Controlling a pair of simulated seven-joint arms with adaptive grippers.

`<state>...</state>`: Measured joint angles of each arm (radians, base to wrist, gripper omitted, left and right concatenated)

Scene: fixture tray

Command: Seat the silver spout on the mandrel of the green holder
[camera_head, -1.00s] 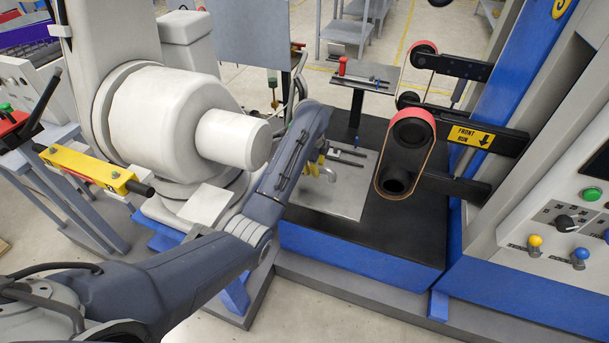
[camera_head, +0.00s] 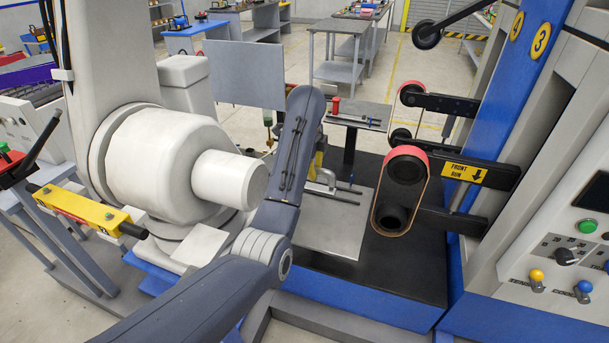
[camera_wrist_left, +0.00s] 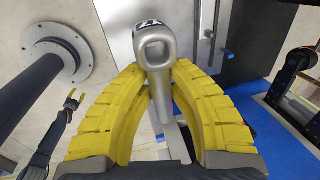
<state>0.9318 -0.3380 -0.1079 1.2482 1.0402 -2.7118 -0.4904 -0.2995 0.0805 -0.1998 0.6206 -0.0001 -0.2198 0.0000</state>
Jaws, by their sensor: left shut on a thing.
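The silver spout (camera_wrist_left: 160,50) is a bent metal tube with an open ring-shaped end and a dark-on-white mark on top. My left gripper (camera_wrist_left: 160,75) has its yellow fingers closed around the spout's body. In the head view the spout (camera_head: 326,178) shows beside the left gripper (camera_head: 318,162), over the grey plate; my arm partly hides both.
A grey plate (camera_head: 335,230) lies on the black machine bed (camera_head: 405,265). The red-topped belt arm (camera_head: 402,190) stands right of the plate. A small side table (camera_head: 362,112) with a red clamp stands behind. A large white cylinder housing (camera_head: 165,155) is at left.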

